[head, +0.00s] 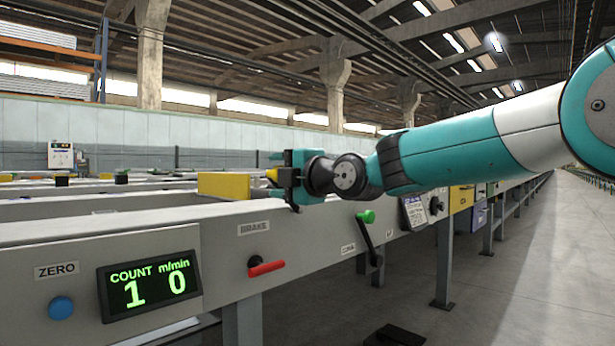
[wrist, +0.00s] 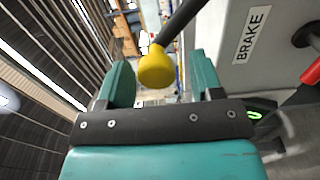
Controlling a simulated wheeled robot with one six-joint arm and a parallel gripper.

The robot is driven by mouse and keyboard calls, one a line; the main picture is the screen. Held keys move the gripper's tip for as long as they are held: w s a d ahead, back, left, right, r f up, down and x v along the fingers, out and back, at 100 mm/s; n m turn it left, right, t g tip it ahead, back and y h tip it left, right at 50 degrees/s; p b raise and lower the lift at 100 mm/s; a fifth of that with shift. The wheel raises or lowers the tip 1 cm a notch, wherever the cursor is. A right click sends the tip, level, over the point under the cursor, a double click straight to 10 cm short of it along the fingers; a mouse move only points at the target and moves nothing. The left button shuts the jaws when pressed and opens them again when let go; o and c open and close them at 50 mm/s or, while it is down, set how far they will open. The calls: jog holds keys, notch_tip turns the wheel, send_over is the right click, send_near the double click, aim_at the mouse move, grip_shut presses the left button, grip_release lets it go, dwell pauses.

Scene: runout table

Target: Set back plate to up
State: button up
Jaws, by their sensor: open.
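My gripper (head: 284,176) is open at the rail of the runout table. In the wrist view its two teal fingers stand apart, with a yellow knob (wrist: 156,70) on a dark lever (wrist: 182,22) showing between them. I cannot tell whether the fingers touch the knob. In the head view the yellow knob (head: 272,175) shows at the gripper's left tip, and the gripper hides most of the lever. A yellow plate (head: 223,186) stands upright behind the front rail, left of the gripper. No label names it as the back plate.
The front rail (head: 215,226) carries a blue ZERO button (head: 61,308), a display (head: 150,287) reading COUNT 1 and 0 m/min, a red BRAKE lever (head: 266,268) and a green-knobbed crank (head: 366,217). A grey floor aisle (head: 540,270) on the right is clear.

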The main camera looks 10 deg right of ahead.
jog(key=p+v, duration=0.1)
jog(key=v, duration=1.5)
jog(key=shift+s+d+p, duration=0.2)
jog(key=shift+s+p, duration=0.1)
jog(key=shift+p, duration=0.1)
jog(key=s+a+f+m+g+h+p, duration=0.2)
jog(key=s+a+f+m+g+p, duration=0.25)
jog(key=s+f+m+g, duration=0.45)
jog(key=s+d+f+m+g+h+p, duration=0.2)
jog(key=s+f+m+g, duration=0.15)
jog(key=s, duration=0.35)
jog(key=s+d+f+m+g+h+p, duration=0.1)
jog(key=s+f+m+g+h+p, duration=0.1)
jog(key=s+m, duration=0.45)
notch_tip(320, 180, up, 37)
jog(key=s+p, duration=0.2)
jog(key=p, duration=3.5)
jog(key=shift+d+n+p, duration=0.3)
jog(key=shift+d+p, duration=0.05)
jog(key=shift+d, duration=0.05)
jog(key=shift+c, duration=0.2)
